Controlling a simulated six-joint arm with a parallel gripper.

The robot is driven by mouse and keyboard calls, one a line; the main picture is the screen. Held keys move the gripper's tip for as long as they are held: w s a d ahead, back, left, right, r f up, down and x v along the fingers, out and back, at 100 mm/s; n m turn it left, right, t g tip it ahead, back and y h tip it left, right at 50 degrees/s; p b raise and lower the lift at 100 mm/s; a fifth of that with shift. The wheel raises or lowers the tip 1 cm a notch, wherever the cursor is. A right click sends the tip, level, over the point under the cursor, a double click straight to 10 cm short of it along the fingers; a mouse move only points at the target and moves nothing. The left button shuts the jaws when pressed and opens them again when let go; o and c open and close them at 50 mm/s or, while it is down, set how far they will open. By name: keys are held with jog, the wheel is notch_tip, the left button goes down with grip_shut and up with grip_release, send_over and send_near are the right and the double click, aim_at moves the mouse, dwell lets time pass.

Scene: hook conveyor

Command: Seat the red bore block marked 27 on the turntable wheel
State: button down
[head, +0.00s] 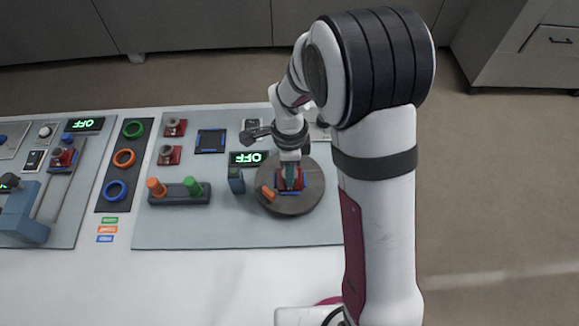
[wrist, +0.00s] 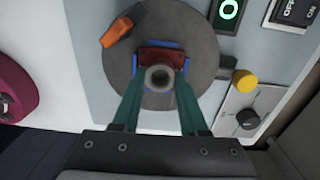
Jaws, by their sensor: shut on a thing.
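My gripper (wrist: 158,92) is shut on the red bore block (wrist: 162,56), with its teal fingers on either side. A round grey bore on the block faces the wrist camera. The block is over the turntable wheel (wrist: 195,25), a dark grey disc, at a spot edged with blue marks. In the head view the block (head: 298,182) is partly hidden by the gripper, over the middle of the wheel (head: 308,203). I cannot tell whether it touches the wheel. The number on it is not readable. An orange piece (head: 267,194) is at the wheel's left edge.
Two other red blocks (head: 169,156) stand on the panel at left, beside an empty blue-edged square pad (head: 210,141). A holder (head: 178,193) with orange and green pegs is left of the wheel. A blue-grey post (head: 236,181) stands close to the wheel's left side.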

dwell(0.4)
grip_release()
dwell(0.4)
notch_tip(320, 180, up, 7)
dwell(0.6)
jog(key=s+d+r+n, duration=0.1)
jog(key=s+r+n, duration=0.1)
jog(key=s+n, duration=0.2)
jog(key=s+d+r+n+y, duration=0.1)
jog(key=s+d+r+n, duration=0.1)
jog(key=s, duration=0.9)
jog(key=s+d+r+n, duration=0.2)
jog(key=s+r+n, duration=0.2)
jog(key=s+n, duration=0.2)
jog(key=shift+s+r+y, duration=0.2)
jog(key=shift+s+y, duration=0.2)
jog(key=shift+s, duration=0.25)
